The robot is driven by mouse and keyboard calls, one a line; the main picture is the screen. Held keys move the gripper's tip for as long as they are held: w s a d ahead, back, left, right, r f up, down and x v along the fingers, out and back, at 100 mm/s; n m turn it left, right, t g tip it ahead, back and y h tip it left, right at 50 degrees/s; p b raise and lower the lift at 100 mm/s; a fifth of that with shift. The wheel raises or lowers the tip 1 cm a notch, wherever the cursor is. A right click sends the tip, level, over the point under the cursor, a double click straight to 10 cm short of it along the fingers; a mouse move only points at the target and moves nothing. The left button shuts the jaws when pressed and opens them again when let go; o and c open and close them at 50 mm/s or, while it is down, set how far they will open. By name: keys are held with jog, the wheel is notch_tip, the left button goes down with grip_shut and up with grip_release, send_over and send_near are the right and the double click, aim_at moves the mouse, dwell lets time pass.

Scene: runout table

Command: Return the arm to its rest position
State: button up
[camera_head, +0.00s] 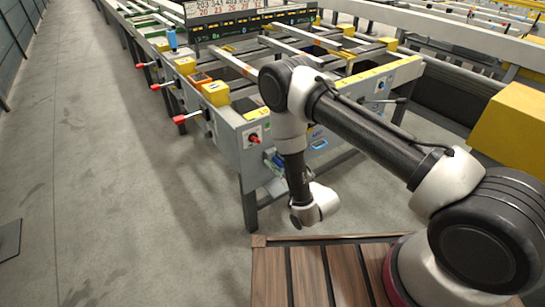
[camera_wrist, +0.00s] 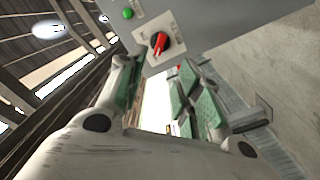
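My gripper (camera_wrist: 158,78) is open in the wrist view, with a clear gap between its two green-padded fingers and nothing held. A grey panel with a red rotary switch (camera_wrist: 160,43) and a green button (camera_wrist: 128,14) lies just beyond the fingertips; I see no contact. In the head view my arm reaches left over the wooden deck and bends down in front of the runout table's end (camera_head: 232,130). The gripper is largely hidden behind the forearm there. The red switch (camera_head: 254,138) shows on the table's end panel, left of the forearm.
Red-tipped handles (camera_head: 180,119) and yellow blocks (camera_head: 216,93) stick out along the table's left side. A yellow box (camera_head: 510,130) stands at right behind my arm. A slatted wooden deck (camera_head: 268,280) lies below.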

dwell(0.4)
jog(key=s+d+f+m+g+h, duration=0.2)
jog(key=s+f+g, duration=0.1)
jog(key=f, duration=0.4)
jog(key=s+d+f+m+g+h, duration=0.1)
jog(key=s+d+f+g+h, duration=0.2)
jog(key=f, duration=0.5)
jog(key=s+d+m+g+h, duration=0.2)
jog(key=s+g, duration=0.1)
jog(key=g, duration=0.1)
jog(key=s+d+r+m+h, duration=0.1)
jog(key=s+d+r+m, duration=0.2)
jog(key=r, duration=1.5)
jog(key=s+d+r+m+h, duration=0.1)
jog(key=s+d+r+m, duration=0.3)
jog(key=s+d+r, duration=0.7)
jog(key=s+d+r+m+h, duration=0.1)
jog(key=s+d+r+m, duration=0.3)
jog(key=d+r, duration=0.8)
notch_tip(320, 180, up, 14)
jog(key=s, duration=0.2)
jog(key=shift+s+r+g, duration=0.2)
jog(key=shift+s+g, duration=0.1)
jog(key=shift+s, duration=0.1)
